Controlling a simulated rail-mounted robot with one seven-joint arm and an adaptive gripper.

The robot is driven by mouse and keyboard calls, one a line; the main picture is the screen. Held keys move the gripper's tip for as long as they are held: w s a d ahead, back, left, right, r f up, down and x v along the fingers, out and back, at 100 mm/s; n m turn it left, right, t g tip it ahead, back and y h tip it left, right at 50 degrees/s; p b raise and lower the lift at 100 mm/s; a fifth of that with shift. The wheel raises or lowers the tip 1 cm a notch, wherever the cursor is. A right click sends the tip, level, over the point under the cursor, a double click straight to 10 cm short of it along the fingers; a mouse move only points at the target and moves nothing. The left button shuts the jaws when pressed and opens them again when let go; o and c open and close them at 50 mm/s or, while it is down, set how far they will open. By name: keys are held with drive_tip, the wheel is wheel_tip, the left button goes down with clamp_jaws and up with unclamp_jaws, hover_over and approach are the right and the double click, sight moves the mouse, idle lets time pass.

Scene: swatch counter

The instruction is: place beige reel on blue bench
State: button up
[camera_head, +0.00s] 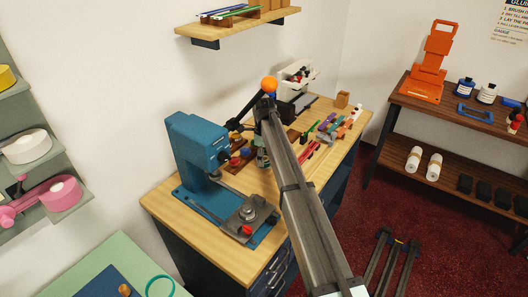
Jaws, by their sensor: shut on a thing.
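The blue bench (165,208) has a light wood top and dark blue drawers, and it stands in the middle of the view. My arm reaches from the lower right up across it. Its far end is near the back of the bench, where I cannot make out my gripper or anything in it among the dark parts. I see no reel that is clearly beige. A pale cream-white reel (27,147) sits on the green shelf at the left, between a yellow reel (6,78) and a pink reel (58,192).
A blue press (196,150) stands on the bench's left half. Small tools and coloured pieces crowd its right half. A wall shelf (240,20) hangs above. A brown rack (460,117) stands at the right. Some bare wood shows at the bench's front left.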

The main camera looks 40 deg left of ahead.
drive_tip(key=shift+f, duration=0.15)
drive_tip(key=o, duration=1.1)
wheel_tip(320, 180, up, 12)
drive_tip(key=shift+r+b, duration=0.2)
drive_tip(key=shift+b, duration=1.05)
